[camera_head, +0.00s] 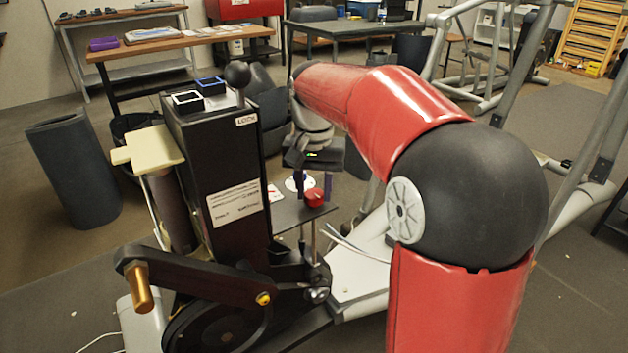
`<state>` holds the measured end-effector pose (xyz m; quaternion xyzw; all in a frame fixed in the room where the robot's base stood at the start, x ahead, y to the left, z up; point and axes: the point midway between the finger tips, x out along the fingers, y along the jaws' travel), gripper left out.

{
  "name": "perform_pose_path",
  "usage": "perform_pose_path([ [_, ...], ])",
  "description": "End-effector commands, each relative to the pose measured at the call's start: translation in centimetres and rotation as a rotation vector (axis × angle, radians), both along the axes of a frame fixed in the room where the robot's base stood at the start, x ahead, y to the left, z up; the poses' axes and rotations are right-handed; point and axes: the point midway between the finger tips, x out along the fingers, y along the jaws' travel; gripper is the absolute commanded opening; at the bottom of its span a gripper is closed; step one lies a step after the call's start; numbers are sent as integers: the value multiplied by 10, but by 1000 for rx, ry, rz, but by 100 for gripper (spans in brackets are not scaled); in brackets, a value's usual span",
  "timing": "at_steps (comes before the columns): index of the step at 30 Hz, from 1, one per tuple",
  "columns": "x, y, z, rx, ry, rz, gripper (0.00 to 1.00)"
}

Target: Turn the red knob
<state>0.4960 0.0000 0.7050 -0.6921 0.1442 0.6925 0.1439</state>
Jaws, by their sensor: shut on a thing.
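The red knob (314,198) sits on a small dark shelf beside the black machine column (218,160). My red arm reaches over from the right, and my gripper (314,188) points down at the knob. Its two purple-dark fingers stand on either side of the knob and are shut on it. The contact between the fingers and the knob's sides is small and partly hidden in this view. A round white-and-blue dial (294,184) lies just left of the knob, partly behind the left finger.
The column has a black ball-topped lever (237,76) and a "LOCK" label. A crank arm with a copper-coloured pedal peg (140,288) sticks out at front left. A dark grey bin (72,172) stands at left. Wooden-topped tables stand behind.

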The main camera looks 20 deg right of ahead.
Motion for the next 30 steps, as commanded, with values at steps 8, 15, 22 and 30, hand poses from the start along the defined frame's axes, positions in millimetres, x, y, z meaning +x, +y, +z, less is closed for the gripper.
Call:
perform_pose_path([
  [8, 0, 0, 3, 1, 0, -240, 14],
  [15, 0, 0, 2, 1, -1, -395, 14],
  [22, 0, 0, 1, 1, -2, -479, 14],
  [30, 1, 0, 0, 1, -3, -510, 14],
])
